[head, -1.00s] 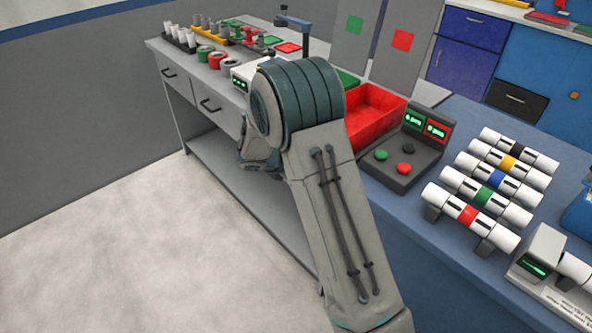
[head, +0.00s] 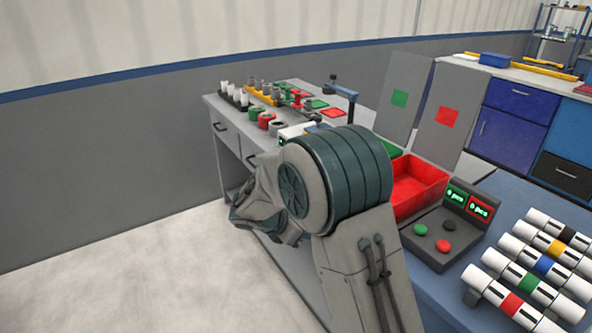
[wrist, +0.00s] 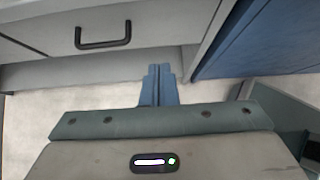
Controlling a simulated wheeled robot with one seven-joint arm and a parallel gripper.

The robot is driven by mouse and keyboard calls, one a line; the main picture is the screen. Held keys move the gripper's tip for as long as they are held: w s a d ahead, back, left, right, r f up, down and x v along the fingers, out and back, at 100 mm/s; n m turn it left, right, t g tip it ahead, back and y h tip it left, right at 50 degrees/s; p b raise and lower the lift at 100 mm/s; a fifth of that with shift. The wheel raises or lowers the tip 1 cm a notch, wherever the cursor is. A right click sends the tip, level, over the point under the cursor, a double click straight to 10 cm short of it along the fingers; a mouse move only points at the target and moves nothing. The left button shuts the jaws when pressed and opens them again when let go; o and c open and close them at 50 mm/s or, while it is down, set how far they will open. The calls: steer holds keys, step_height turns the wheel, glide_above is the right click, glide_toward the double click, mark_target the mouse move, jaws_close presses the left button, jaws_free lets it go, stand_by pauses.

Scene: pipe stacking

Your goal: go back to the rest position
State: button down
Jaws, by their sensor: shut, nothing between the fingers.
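My gripper (wrist: 157,84) shows in the wrist view, its blue fingers shut together with nothing between them. It points at the front of a grey workbench, with a drawer handle (wrist: 103,36) to the upper left and the pale floor below. In the head view my folded arm stands in front of the bench, and my gripper is hidden behind it.
The grey workbench (head: 222,154) carries white, green, red and grey pipe parts. A red bin (head: 420,180) and a button box (head: 440,238) stand right of my arm. Striped white rollers (head: 513,303) lie on the blue table. The floor (head: 120,280) at left is clear.

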steer(key=s+d+r+m+y+p, duration=0.2)
steer(key=s+d+r+m+p, duration=0.1)
steer(key=s+r+m, duration=0.4)
steer(key=s+d+r+m+g+y+p, duration=0.1)
steer(key=s+d+r+m+y+p, duration=0.2)
steer(key=s+r+m+p, duration=0.2)
steer(key=s+d+r+m+y+p, duration=0.2)
steer(key=s+r+m+p, duration=0.2)
steer(key=s+r+m, duration=0.7)
steer(key=s+m, duration=0.1)
steer(key=s, duration=0.2)
steer(key=shift+s+d+g+y, duration=0.3)
steer(key=shift+d+g+y, duration=0.1)
